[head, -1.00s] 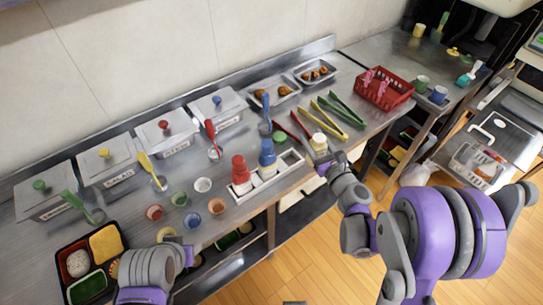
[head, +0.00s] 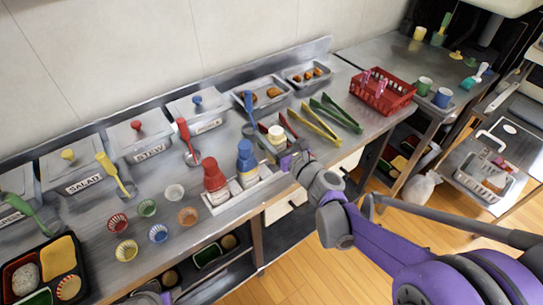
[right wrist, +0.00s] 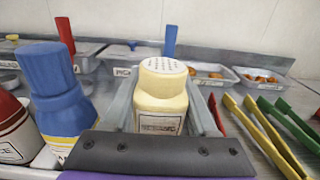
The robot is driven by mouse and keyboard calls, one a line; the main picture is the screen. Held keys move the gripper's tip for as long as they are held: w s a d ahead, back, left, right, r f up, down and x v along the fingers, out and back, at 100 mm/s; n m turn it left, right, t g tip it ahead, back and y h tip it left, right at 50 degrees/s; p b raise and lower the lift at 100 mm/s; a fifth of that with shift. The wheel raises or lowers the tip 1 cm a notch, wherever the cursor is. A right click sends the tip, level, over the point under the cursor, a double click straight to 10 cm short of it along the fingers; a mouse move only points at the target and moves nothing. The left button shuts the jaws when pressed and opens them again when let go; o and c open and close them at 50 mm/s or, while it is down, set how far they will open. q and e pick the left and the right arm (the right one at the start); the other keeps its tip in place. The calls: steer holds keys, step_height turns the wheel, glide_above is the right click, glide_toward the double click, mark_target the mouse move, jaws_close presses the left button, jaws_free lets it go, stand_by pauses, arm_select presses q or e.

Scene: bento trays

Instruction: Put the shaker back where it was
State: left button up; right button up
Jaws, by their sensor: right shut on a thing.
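The cream shaker (head: 277,136) with a pale holed top is upright in my right gripper (head: 285,152). In the right wrist view the shaker (right wrist: 160,100) stands between the two grey fingers of the gripper (right wrist: 163,112), which are shut on it. The white bottle rack (head: 211,208) holds a red-topped bottle (head: 215,180) and a blue-topped bottle (head: 246,160). The shaker is at the rack's right end, beside the blue bottle; its base is hidden, so I cannot tell whether it touches the rack. My left gripper is not in view.
Green tongs (head: 335,114) and yellow tongs (head: 318,124) lie right of the shaker. A red basket (head: 385,104) stands farther right. Small coloured cups (head: 158,233) and a bento tray (head: 75,290) are at left. Lidded bins (head: 138,140) line the back.

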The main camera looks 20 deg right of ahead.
steer(key=shift+f+b, duration=0.6)
steer(key=shift+f, duration=2.15)
steer(key=shift+f, duration=0.2)
steer(key=o, duration=0.6)
steer(key=shift+o, duration=0.2)
steer(key=shift+r, duration=0.1)
